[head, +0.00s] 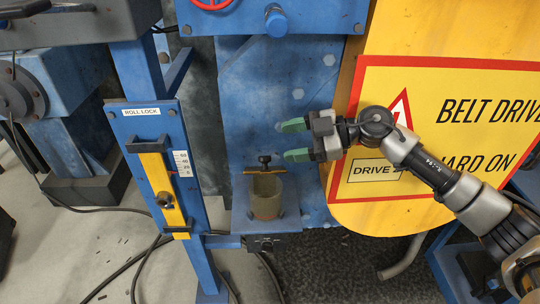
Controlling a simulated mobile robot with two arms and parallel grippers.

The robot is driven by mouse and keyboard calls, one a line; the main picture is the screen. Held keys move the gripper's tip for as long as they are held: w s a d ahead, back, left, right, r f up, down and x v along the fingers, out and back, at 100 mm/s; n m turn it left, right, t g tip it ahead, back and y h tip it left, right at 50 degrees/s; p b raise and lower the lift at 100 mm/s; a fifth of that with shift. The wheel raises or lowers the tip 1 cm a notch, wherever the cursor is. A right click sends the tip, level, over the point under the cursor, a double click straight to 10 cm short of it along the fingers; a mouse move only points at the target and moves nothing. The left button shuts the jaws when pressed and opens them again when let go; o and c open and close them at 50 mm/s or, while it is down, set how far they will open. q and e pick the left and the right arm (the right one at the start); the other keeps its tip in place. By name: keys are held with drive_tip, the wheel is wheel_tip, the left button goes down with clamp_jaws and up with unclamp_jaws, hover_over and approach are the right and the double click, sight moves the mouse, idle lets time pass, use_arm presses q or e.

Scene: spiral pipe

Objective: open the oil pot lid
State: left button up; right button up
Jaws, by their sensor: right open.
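The oil pot (267,201) is a small dull olive-brown cylinder on a blue ledge in the middle of the head view. Its lid (250,172) looks like a thin brass-coloured strip across the top of the pot, with a black knob (264,160) standing up from it. I cannot tell whether the lid sits fully on the rim. My right gripper (295,141) comes in from the right. Its green fingertips are apart with nothing between them. In the picture it is above and to the right of the knob, not touching it. My left gripper is not in view.
A blue post with a yellow roll-lock lever (163,196) stands left of the pot. A yellow belt-drive guard sign (385,215) is behind my right arm. A valve stem (275,20) hangs above. Black cables (137,262) lie on the floor.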

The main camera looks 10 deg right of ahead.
sight(265, 163)
drive_tip(key=w+a+f+m+h+b, duration=0.1)
drive_tip(key=w+f+m+h, duration=0.1)
drive_tip(key=m+h, duration=0.2)
drive_tip(key=w+a+f+m+t+h+b, duration=0.1)
drive_tip(key=w+a+f+m+h, duration=0.1)
drive_tip(key=m, duration=0.7)
drive_tip(key=w+a+f+m+h+b, duration=0.1)
drive_tip(key=w+a+f+m+h, duration=0.1)
drive_tip(key=f+m+h, duration=0.2)
drive_tip(key=shift+w+f+m+t+h, duration=0.1)
drive_tip(key=shift+w+m+t+h, duration=0.1)
drive_tip(key=shift+m+h, duration=0.45)
drive_tip(key=shift+w+f+m+t+h, duration=0.1)
drive_tip(key=shift+w+m+h, duration=0.1)
drive_tip(key=shift+m+h, duration=0.45)
drive_tip(key=shift+w+f, duration=0.2)
drive_tip(key=shift+f, duration=0.25)
